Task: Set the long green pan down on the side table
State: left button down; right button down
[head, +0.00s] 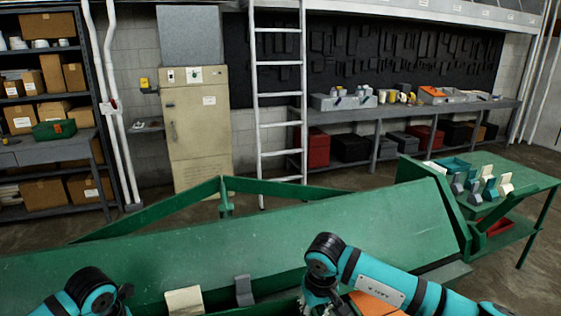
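A long green sloped metal surface (270,238) spans the foreground, with a green end plate at its right. It looks like part of a large bench machine; I cannot make out a separate long green pan. A green side table (538,181) stands at the right, past the end plate. My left arm comes in at the bottom left, at the surface's near side; its fingers are not clear. My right gripper (318,306) points down at the near edge, cut off by the frame. I cannot see whether either gripper holds anything.
A cream block (185,301), a grey block (243,290) and an orange piece (376,304) are at the near edge. A ladder (280,125) and cabinet (196,130) stand behind.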

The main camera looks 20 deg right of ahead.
aim_at(527, 181)
jog(key=l+z, duration=0.15)
jog(key=z, duration=0.3)
jog(key=i+l+z, duration=0.1)
jog(key=z, duration=0.35)
jog(key=i+l+z, duration=0.1)
jog(key=z, duration=0.35)
jog(key=i+z, duration=0.1)
jog(key=z, duration=0.35)
jog(key=i+l+z, duration=0.1)
jog(key=z, duration=0.4)
jog(key=i+j+z, duration=0.15)
jog(key=i+z, duration=0.2)
jog(key=i, duration=0.75)
jog(key=i+l+z, duration=0.15)
jog(key=i, duration=1.8)
jog(key=i+u, duration=0.2)
jog(key=i, duration=0.35)
jog(key=i+l+u, duration=0.2)
jog(key=i, duration=0.4)
jog(key=i+u, duration=0.35)
jog(key=i, duration=0.85)
jog(key=i+u, duration=0.1)
jog(key=i, duration=1.05)
